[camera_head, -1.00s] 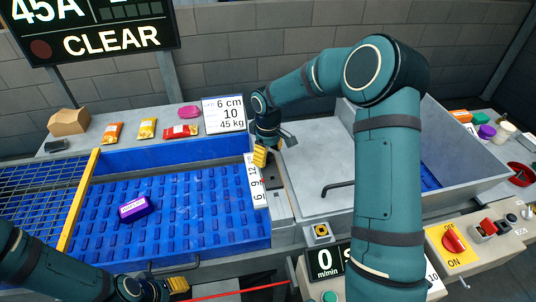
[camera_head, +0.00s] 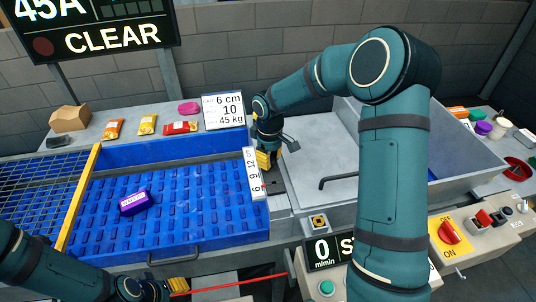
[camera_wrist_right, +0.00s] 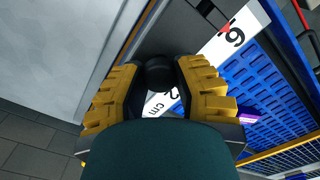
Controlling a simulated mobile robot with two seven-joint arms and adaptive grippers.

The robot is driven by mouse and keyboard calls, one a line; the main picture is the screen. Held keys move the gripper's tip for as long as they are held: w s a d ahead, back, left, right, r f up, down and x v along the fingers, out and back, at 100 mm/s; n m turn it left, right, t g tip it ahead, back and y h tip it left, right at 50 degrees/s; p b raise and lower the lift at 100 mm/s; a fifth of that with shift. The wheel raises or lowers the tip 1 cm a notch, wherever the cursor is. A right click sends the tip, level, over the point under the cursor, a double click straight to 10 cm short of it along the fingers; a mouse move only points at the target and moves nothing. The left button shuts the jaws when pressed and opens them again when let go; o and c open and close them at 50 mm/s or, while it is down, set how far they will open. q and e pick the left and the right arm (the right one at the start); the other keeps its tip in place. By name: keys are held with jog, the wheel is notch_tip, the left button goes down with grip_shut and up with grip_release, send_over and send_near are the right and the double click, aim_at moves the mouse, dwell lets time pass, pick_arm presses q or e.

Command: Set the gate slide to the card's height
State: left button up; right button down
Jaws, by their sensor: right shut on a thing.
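The card (camera_head: 223,112) stands behind the blue tray and reads 6 cm, 10, 45 kg. The white gate scale (camera_head: 254,175), marked 6, 9 and 12 cm, runs along the tray's right side. It also shows in the right wrist view (camera_wrist_right: 213,52), with a small red pointer (camera_wrist_right: 226,28) by the visible digit. My right gripper (camera_head: 266,160) is beside the scale's far, 12 cm end. In the wrist view it is shut on a dark round gate slide knob (camera_wrist_right: 160,73). My left gripper (camera_head: 178,286) is at the tray's front; its jaws are unclear.
The blue tray (camera_head: 180,252) holds a purple packet (camera_head: 134,202). Several food packs lie on the ledge behind it. A grey chute (camera_head: 320,150) with a dark handle (camera_head: 345,180) is right of the gate. A control panel (camera_head: 475,240) stands front right.

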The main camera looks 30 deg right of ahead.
jog(key=shift+s+a+f, duration=0.1)
jog(key=shift+s, duration=0.3)
jog(key=shift+f, duration=0.1)
jog(key=c, duration=0.6)
grip_release()
jog(key=shift+w+r, duration=0.1)
jog(key=shift+r, duration=0.1)
jog(key=shift+r, duration=0.3)
notch_tip(320, 180, up, 11)
